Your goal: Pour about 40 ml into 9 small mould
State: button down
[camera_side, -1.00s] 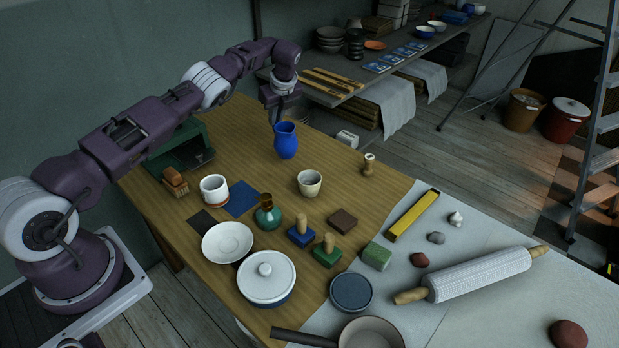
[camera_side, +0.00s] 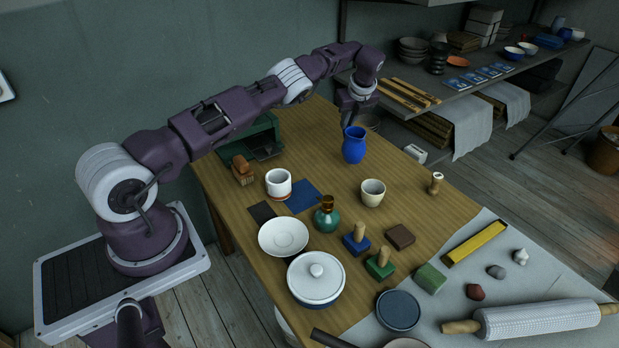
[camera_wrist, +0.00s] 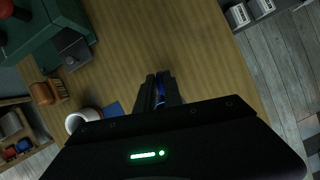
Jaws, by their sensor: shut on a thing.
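A blue jug (camera_side: 354,149) is upright near the far part of the wooden table in the side view. My gripper (camera_side: 348,124) comes down from above and is shut on the jug at its upper left side. In the wrist view the fingers (camera_wrist: 159,92) are together with a sliver of blue between them; most of the jug is hidden. I cannot tell whether its base touches the table. A beige cup (camera_side: 373,194) stands in front of it, slightly right. A white cup with an orange band (camera_side: 278,185) stands to the left. I cannot pick out a small mould for certain.
A green bottle (camera_side: 327,217), white plate (camera_side: 283,237), lidded pot (camera_side: 316,279) and stamps (camera_side: 380,263) crowd the table's near part. A wooden-topped tool (camera_side: 436,183) stands right. A green machine (camera_side: 262,139) is left. Bare wood lies around the jug.

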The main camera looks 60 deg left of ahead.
jog(key=s+a+r+n+g, duration=0.25)
jog(key=s+a+n, duration=0.35)
jog(key=s+a, duration=0.8)
jog(key=s+n, duration=0.3)
jog(key=s, duration=1.5)
jog(key=shift+s+r+g, duration=0.3)
jog(key=shift+r+g, duration=0.1)
jog(key=shift+g, duration=0.05)
jog(key=shift+w+d, duration=0.1)
jog(key=shift+d, duration=0.05)
